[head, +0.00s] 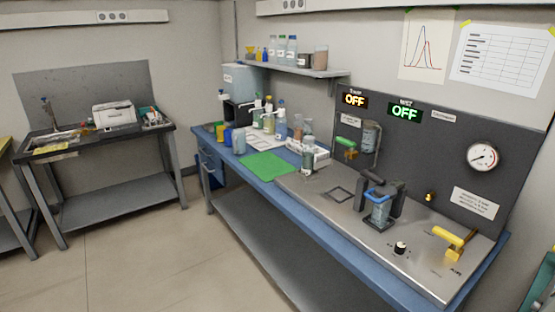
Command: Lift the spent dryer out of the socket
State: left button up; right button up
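A clear canister with bluish contents (380,212) stands upright in a dark square base on the steel deck. It looks like the dryer in its socket, but no label confirms this. A blue handle (375,192) lies across its top, and dark brackets (396,196) stand beside it. A second capped clear bottle (308,158) stands at the deck's left end, near the green mat (265,167). Neither of my grippers shows in the head view.
The steel deck (310,187) has an empty square outline (341,194), a black knob (400,248) and a yellow lever (453,242). The dark panel (448,142) behind has two OFF displays, a gauge (482,157) and a green-handled valve (347,145). Bottles crowd the bench's far end.

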aim_at(308, 161)
jog(key=u, duration=0.85)
jog(key=i, duration=1.25)
jog(key=z, duration=0.3)
jog(key=i, duration=1)
jog(key=z, duration=1)
